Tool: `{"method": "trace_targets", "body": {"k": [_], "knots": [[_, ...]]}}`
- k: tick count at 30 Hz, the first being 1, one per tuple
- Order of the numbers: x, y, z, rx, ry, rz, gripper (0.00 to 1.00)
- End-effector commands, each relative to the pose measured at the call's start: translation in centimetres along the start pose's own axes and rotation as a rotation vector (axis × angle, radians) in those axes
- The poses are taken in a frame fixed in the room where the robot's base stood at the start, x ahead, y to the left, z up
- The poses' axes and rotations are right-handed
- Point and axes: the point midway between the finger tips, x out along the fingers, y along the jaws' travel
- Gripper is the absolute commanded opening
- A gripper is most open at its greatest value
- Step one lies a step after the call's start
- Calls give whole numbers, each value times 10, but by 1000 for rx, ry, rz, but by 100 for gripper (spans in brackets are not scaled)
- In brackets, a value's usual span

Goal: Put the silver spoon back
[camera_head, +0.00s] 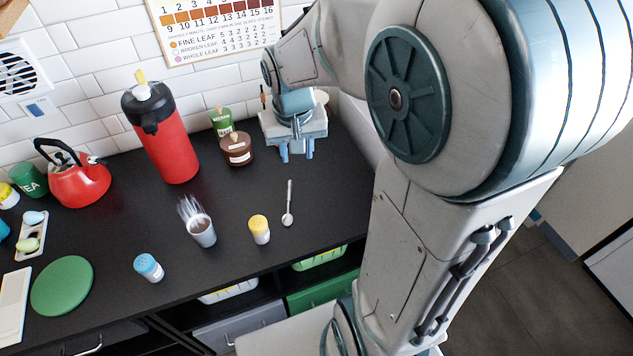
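The silver spoon (288,208) lies on the black counter, right of the yellow-lidded jar, with its bowl toward the front and its handle pointing to the back. My gripper (296,151) is behind the spoon, near the back wall, pointing down. Its fingers are apart with no object visible between them. The gripper and spoon are apart.
A yellow-lidded jar (259,230) stands close left of the spoon. A brown jar (237,149), green container (222,122) and red flask (165,135) stand at the back. A blue-lidded shaker (149,268), green disc (62,286) and red kettle (80,181) are left. Counter right of the spoon is clear.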

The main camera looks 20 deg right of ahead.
Motion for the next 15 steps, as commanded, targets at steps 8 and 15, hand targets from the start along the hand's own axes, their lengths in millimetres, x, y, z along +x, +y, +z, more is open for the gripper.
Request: {"method": "trace_targets", "body": {"k": [8, 15], "knots": [[-46, 11, 74, -108, 92, -30, 34], [-56, 17, 115, -172, 137, -56, 34]]}}
